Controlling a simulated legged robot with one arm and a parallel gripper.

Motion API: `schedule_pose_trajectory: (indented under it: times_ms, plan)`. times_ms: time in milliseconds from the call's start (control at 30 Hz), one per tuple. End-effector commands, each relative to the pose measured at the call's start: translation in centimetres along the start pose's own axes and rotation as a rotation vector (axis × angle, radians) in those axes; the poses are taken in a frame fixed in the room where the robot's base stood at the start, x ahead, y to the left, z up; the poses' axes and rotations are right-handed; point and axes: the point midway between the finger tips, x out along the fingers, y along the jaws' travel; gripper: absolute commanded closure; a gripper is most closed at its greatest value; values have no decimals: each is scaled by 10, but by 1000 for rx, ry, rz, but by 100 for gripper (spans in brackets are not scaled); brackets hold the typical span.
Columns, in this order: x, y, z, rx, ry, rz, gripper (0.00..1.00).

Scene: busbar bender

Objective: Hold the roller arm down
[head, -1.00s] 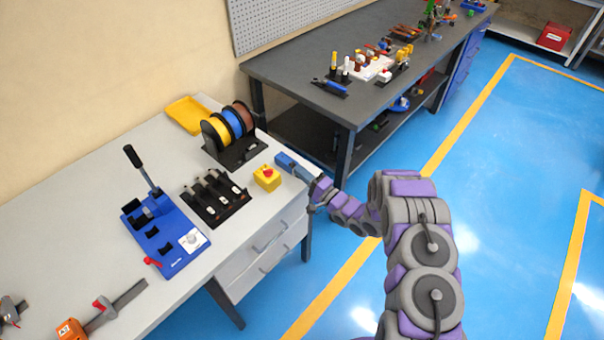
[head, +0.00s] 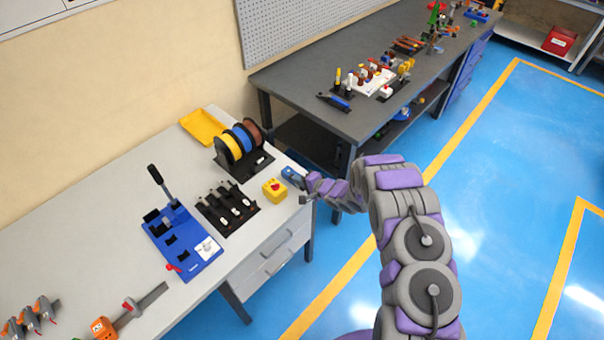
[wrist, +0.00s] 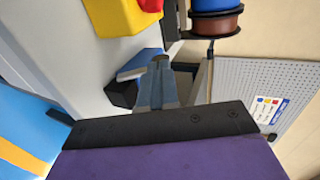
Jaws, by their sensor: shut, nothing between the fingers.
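The blue busbar bender (head: 184,244) stands on the light grey bench at the left in the head view. Its roller arm (head: 163,188) is a black-gripped lever that rises up and leans to the left. My gripper (head: 302,180) is beyond the bench's right end area, far to the right of the bender and not touching it. In the wrist view my gripper (wrist: 160,68) shows its grey-blue fingers shut, with nothing held. A small blue block (wrist: 138,64) lies just beyond the fingertips; I cannot tell if they touch it. The bender is not in the wrist view.
A yellow box with a red button (head: 275,190) sits between my gripper and the bender. A black tool rack (head: 228,208), wire spools (head: 240,142), a yellow tray (head: 203,127) and orange-handled tools (head: 103,327) share the bench. A dark workbench (head: 330,70) stands behind.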

Motion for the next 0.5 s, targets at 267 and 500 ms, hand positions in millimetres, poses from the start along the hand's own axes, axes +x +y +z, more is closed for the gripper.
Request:
schedule_pose_trajectory:
  times_ms: [267,500]
  plan:
    - [7,-2,-1,0,1,109,100]
    - [7,-2,0,0,0,107,100]
